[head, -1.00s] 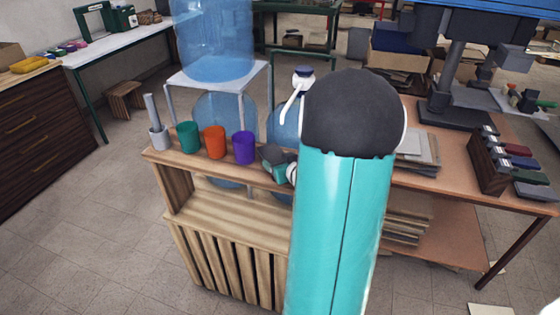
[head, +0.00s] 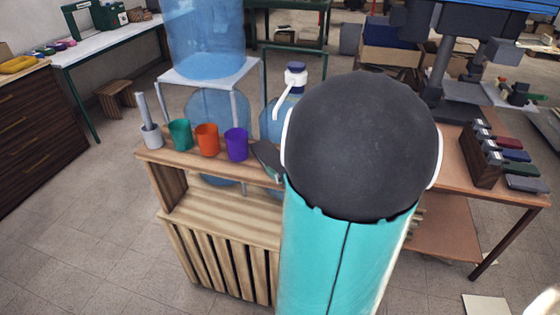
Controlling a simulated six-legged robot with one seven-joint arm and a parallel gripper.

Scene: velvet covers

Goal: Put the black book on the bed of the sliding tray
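My teal arm with its large dark joint fills the middle of the head view and hides much of the table behind it. A dark grey flat piece (head: 268,160) sticks out at the left of the arm, over the right end of the wooden shelf; I cannot tell whether it is part of my gripper or something held. My gripper's fingers are not visible. I cannot pick out the black book or the sliding tray with certainty. A dark grey flat slab (head: 526,184) lies at the right table's edge, beside a dark rack (head: 481,165).
Green (head: 180,134), orange (head: 207,139) and purple (head: 236,144) cups and a grey mortar (head: 151,135) stand on the wooden shelf unit (head: 225,212). A large blue bottle (head: 205,40) stands behind. A machine (head: 440,75) stands on the right table (head: 450,150). Floor is open at left.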

